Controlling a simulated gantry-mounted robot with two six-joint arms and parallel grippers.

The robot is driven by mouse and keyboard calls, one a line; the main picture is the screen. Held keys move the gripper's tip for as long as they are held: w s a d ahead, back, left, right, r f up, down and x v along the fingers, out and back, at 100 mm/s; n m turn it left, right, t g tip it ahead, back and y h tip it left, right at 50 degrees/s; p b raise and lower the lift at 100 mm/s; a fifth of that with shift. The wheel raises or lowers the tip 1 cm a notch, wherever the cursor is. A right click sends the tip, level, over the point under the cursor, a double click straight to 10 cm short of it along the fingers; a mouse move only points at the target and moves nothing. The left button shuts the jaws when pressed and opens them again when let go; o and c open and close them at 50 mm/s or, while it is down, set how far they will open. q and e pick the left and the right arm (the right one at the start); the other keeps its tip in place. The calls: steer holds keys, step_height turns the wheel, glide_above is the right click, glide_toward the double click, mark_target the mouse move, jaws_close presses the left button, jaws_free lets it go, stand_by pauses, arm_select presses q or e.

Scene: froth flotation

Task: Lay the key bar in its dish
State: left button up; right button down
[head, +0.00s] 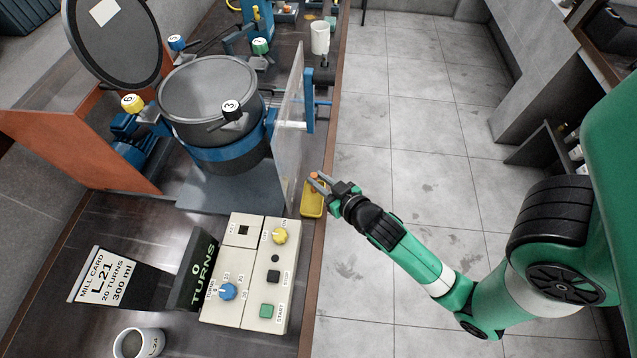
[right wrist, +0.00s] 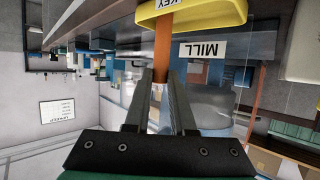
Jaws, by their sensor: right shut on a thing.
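The key bar shows as an orange end (head: 314,175) at my right gripper's tips in the head view. In the right wrist view its orange length (right wrist: 162,45) runs from between the fingers toward the dish. My right gripper (head: 323,183) is shut on the bar. The yellow dish (head: 312,203) sits at the table's right edge, just below the fingertips in the head view. In the right wrist view the dish (right wrist: 205,14), marked KEY, is at the top edge, overlapped by the bar's end. I cannot tell whether they touch. My left gripper is not in view.
A clear upright panel (head: 289,130) stands just left of the gripper, beside the mill drum (head: 208,95). A control box (head: 248,270) with knobs and buttons lies nearer. A white mug (head: 137,343) stands at the front. The floor right of the table is clear.

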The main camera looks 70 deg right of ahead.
steer(key=c, duration=0.8)
jaws_free()
steer(key=shift+o, duration=0.2)
steer(key=shift+r, duration=0.2)
steer(key=p+v, duration=0.1)
steer(key=v, duration=1.1)
steer(key=shift+f+p, duration=0.15)
steer(key=shift+p, duration=0.15)
